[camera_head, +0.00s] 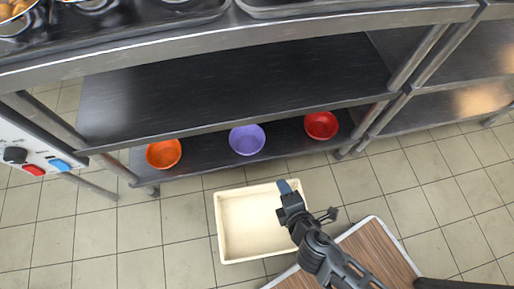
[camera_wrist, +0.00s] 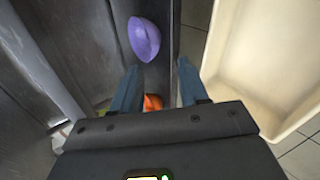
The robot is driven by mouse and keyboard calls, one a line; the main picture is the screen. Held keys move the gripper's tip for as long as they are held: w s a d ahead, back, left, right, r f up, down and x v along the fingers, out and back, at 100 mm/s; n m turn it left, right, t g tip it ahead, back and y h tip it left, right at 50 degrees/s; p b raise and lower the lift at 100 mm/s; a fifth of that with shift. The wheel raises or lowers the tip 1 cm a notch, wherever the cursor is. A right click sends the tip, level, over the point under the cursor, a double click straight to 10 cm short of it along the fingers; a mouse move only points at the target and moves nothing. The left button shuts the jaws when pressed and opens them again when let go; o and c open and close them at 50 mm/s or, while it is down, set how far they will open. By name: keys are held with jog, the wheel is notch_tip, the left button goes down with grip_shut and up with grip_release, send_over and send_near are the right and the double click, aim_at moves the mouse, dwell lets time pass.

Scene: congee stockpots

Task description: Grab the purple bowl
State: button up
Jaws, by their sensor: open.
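The purple bowl (camera_head: 247,140) stands on the bottom shelf (camera_head: 205,160) of the metal table, between an orange bowl and a red bowl. It also shows at the top of the wrist view (camera_wrist: 144,38), ahead of the fingertips and not between them. My gripper (camera_head: 285,187) is over the back edge of the cream tray, in front of the shelf and to the right of the purple bowl. In the wrist view its two blue fingers (camera_wrist: 160,78) are apart, with nothing held between them.
The orange bowl (camera_head: 163,153) is left on the shelf and shows partly between the fingers in the wrist view (camera_wrist: 152,102). The red bowl (camera_head: 321,125) is right. A middle shelf (camera_head: 230,90) overhangs the bowls. The cream tray (camera_head: 230,255) is below my gripper.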

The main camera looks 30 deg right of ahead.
jog(key=w+d+f+n+h+b, duration=0.2)
jog(key=w+f+n+b, duration=0.3)
jog(key=w+f, duration=0.4)
jog(key=n+t+h+b, duration=0.2)
jog(key=n+b, duration=0.1)
send_near(263, 135)
jog(key=shift+b+x, duration=1.5)
jog(key=shift+x, duration=2.65)
jog(key=shift+f, duration=0.1)
grip_shut()
